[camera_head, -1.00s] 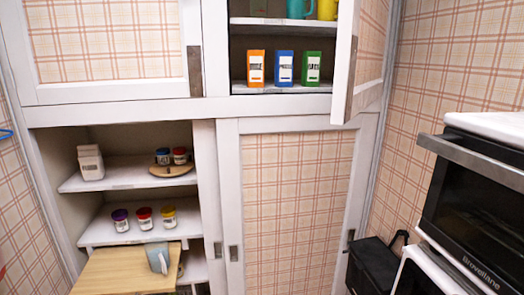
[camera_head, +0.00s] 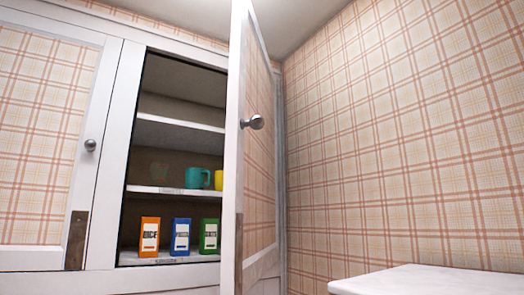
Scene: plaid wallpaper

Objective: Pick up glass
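A faint, dark see-through greenish shape (camera_head: 159,172), which looks like a glass, stands on the middle shelf (camera_head: 150,189) of the open upper cupboard. It is left of a teal mug (camera_head: 198,178) and a yellow mug (camera_head: 218,180). The yellow mug is partly hidden by the open cupboard door. The shape blends into the dark cupboard back, so its outline is hard to make out. My gripper is not in view.
The open white door (camera_head: 258,180) with a round knob sticks out at the cupboard's right side. Orange (camera_head: 149,236), blue (camera_head: 181,236) and green (camera_head: 209,235) cartons stand on the shelf below. The upper shelf (camera_head: 180,130) looks empty. A white surface (camera_head: 430,281) is at lower right.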

